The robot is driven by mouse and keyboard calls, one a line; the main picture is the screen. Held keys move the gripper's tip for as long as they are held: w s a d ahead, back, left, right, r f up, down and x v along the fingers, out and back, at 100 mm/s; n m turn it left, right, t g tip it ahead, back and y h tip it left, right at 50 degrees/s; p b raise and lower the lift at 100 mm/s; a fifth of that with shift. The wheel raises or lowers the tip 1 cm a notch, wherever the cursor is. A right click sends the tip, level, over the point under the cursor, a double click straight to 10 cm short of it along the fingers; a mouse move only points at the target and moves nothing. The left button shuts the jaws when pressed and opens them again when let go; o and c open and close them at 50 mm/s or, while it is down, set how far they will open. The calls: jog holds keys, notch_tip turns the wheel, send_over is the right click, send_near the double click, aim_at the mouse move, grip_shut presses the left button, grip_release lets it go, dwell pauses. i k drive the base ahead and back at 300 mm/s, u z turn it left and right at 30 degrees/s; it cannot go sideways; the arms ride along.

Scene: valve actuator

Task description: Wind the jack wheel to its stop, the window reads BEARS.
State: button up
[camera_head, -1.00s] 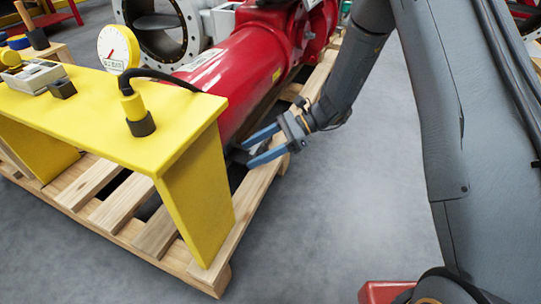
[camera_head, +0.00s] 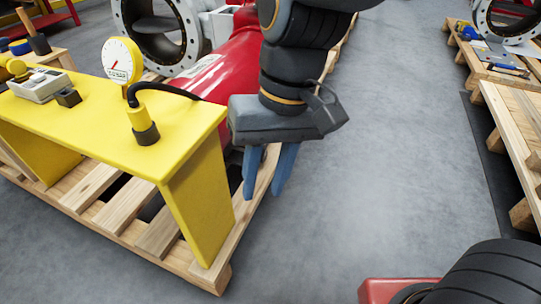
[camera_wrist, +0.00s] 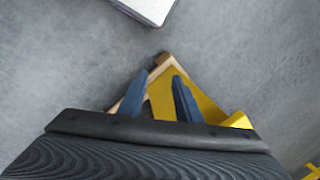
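My gripper (camera_head: 263,192) points down with its two blue fingers apart and nothing between them. It hangs near the right edge of the pallet, to the right of the yellow stand (camera_head: 110,135). In the wrist view my gripper (camera_wrist: 159,78) is also open, with the stand (camera_wrist: 200,103) and a pallet corner (camera_wrist: 160,60) beyond its fingers. The red actuator cylinder (camera_head: 228,62) lies behind the stand, partly covered by my arm. I cannot make out the jack wheel or a window reading BEARS; a dark part beside the stand's leg is mostly hidden.
A round gauge (camera_head: 119,60), a yellow cylinder fitting with a black hose (camera_head: 142,122) and a grey control box (camera_head: 40,85) are on the stand. Open grey floor (camera_head: 380,150) lies to the right, up to another pallet (camera_head: 515,130).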

aim_at(264, 157)
jog(key=z, duration=2.5)
jog(key=k, duration=1)
jog(key=u, duration=1.3)
jog(key=i, duration=0.5)
jog(key=z, duration=0.05)
